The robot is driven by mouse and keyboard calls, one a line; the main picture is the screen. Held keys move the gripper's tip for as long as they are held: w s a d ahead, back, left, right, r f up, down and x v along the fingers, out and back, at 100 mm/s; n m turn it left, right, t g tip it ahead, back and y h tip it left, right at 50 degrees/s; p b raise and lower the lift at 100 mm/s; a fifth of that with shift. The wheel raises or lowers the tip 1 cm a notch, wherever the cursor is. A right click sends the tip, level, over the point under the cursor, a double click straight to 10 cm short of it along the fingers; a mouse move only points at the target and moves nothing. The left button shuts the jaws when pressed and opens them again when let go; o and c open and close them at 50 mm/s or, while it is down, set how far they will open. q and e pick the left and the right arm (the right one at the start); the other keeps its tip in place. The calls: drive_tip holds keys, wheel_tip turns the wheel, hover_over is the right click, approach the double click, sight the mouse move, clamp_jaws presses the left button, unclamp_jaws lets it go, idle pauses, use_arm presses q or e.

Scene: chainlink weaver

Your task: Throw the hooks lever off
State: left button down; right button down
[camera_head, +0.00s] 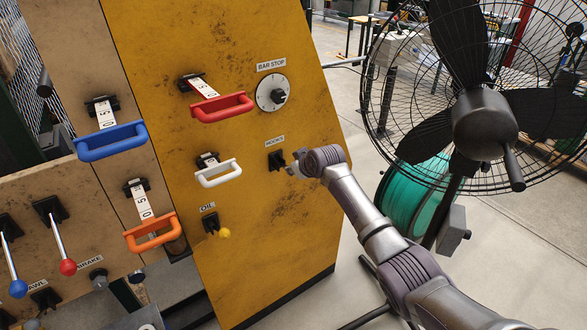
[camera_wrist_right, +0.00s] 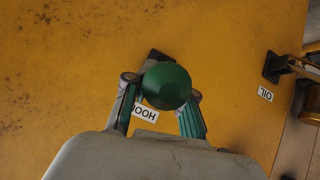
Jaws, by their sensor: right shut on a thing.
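The hooks lever has a dark base (camera_head: 276,160) on the yellow panel, below a small label that reads HOOKS. In the right wrist view its round green knob (camera_wrist_right: 166,86) sits between my fingers, with the HOOKS label (camera_wrist_right: 145,113) partly hidden behind it. My right gripper (camera_head: 294,168) reaches in from the right and is shut on the knob; it also shows in the right wrist view (camera_wrist_right: 163,90). In the head view the gripper hides the knob and most of the lever. My left gripper is not in view.
The yellow panel (camera_head: 245,240) also carries a red handle (camera_head: 222,108), a white handle (camera_head: 218,175), a BAR STOP dial (camera_head: 272,92) and a yellow-knobbed OIL lever (camera_head: 222,232). A large caged fan (camera_head: 485,125) stands close to my right arm. Blue and orange handles are at left.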

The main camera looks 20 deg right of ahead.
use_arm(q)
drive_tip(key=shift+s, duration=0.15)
use_arm(e)
drive_tip(key=shift+w+d+r, duration=0.1)
drive_tip(key=shift+d+r, duration=0.05)
drive_tip(key=shift+r, duration=0.15)
drive_tip(key=c, duration=1.2)
unclamp_jaws()
drive_tip(key=shift+o, duration=0.5)
drive_tip(key=shift+s+d, duration=0.1)
drive_tip(key=shift+s, duration=0.3)
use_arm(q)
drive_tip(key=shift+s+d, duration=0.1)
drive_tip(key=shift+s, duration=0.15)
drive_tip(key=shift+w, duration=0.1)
use_arm(e)
drive_tip(key=shift+s+r, duration=0.2)
drive_tip(key=v, duration=1.1)
drive_tip(key=shift+s+r, duration=0.15)
drive_tip(key=shift+s, duration=0.05)
